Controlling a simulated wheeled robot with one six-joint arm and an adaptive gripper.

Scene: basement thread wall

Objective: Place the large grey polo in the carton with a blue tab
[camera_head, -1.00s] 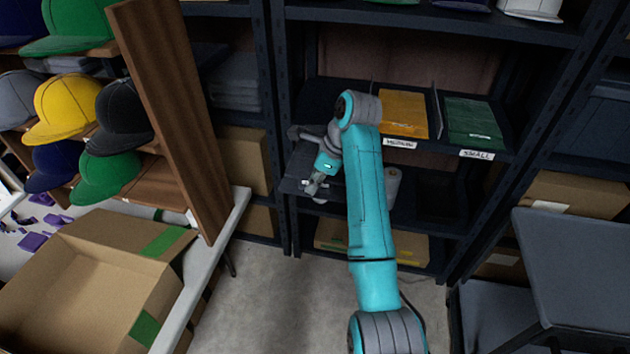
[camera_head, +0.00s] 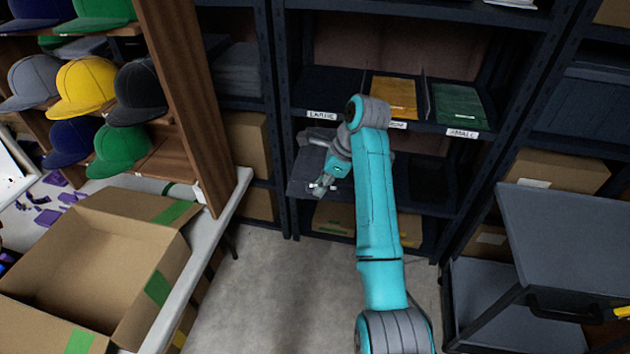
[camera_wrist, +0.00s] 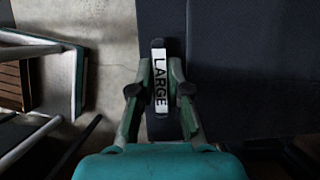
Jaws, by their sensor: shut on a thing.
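My gripper (camera_head: 322,186) is shut on the front edge of a dark grey folded polo (camera_head: 303,172), held roughly flat in front of the rack, below its labelled shelf. In the wrist view, the fingers (camera_wrist: 160,92) close around a white tag (camera_wrist: 160,80) reading LARGE, and the dark grey cloth (camera_wrist: 235,60) spreads to the right. My arm hides part of the polo in the head view. An open carton (camera_head: 70,265) at the lower left shows green tabs (camera_head: 157,288). No blue tab is visible on it.
The rack shelf carries a LARGE label (camera_head: 322,114), with yellow (camera_head: 394,96) and green (camera_head: 460,106) folded clothes beside it. A wooden upright (camera_head: 182,100) stands between rack and carton. A grey cart (camera_head: 565,240) is at right. Floor (camera_head: 285,285) is clear between.

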